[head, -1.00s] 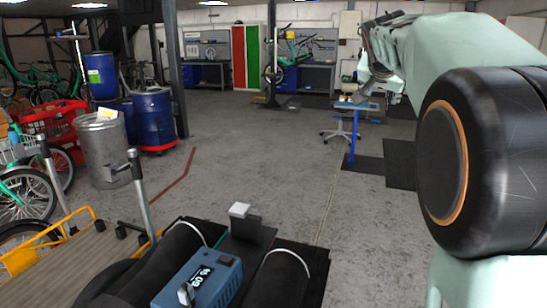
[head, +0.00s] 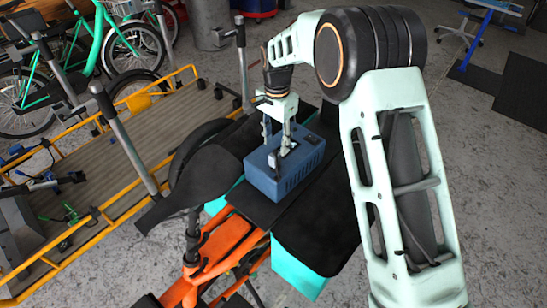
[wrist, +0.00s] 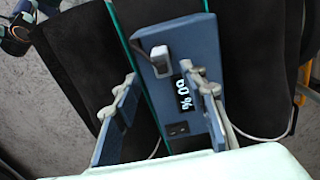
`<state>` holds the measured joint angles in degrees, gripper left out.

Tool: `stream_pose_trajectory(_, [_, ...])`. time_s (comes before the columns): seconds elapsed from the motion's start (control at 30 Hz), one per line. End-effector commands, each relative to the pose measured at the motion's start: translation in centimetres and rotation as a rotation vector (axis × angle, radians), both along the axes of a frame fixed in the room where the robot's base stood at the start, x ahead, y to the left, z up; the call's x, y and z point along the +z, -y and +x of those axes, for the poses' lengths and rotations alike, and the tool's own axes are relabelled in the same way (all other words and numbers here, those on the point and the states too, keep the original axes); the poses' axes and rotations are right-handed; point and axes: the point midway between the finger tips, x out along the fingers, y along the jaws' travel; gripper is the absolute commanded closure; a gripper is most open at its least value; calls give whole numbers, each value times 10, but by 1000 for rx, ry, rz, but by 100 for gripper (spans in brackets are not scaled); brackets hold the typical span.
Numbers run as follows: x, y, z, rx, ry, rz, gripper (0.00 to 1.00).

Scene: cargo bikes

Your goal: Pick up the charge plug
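The charge plug (wrist: 160,60) is a small grey-white block with a dark cable end. It sits on the top face of a blue charger box (wrist: 204,40), near one end. In the head view the blue box (head: 300,172) rests on the dark rear deck of an orange cargo bike. My gripper (head: 277,142) points down just above the box. In the wrist view my gripper (wrist: 159,75) is open, its two fingers apart, with the plug ahead of and between the tips. Nothing is held. In the head view the fingers partly hide the plug.
The box also carries a lit percent display (wrist: 184,92) and a dark socket (wrist: 178,128). A black bike saddle (head: 205,172) is left of the box. A yellow-railed wooden cargo bed (head: 80,160) lies further left. Open floor is at the right.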

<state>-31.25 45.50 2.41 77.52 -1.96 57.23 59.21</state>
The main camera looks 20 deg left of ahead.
Motion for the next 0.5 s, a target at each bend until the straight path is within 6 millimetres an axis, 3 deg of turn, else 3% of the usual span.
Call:
stream_pose_trajectory(0.1, [-17,0,0,0,0,0,61])
stream_pose_trajectory(0.37, [-33,-1,0,0,1,0,61])
stream_pose_trajectory(0.5, [-54,-3,-1,1,0,0,61])
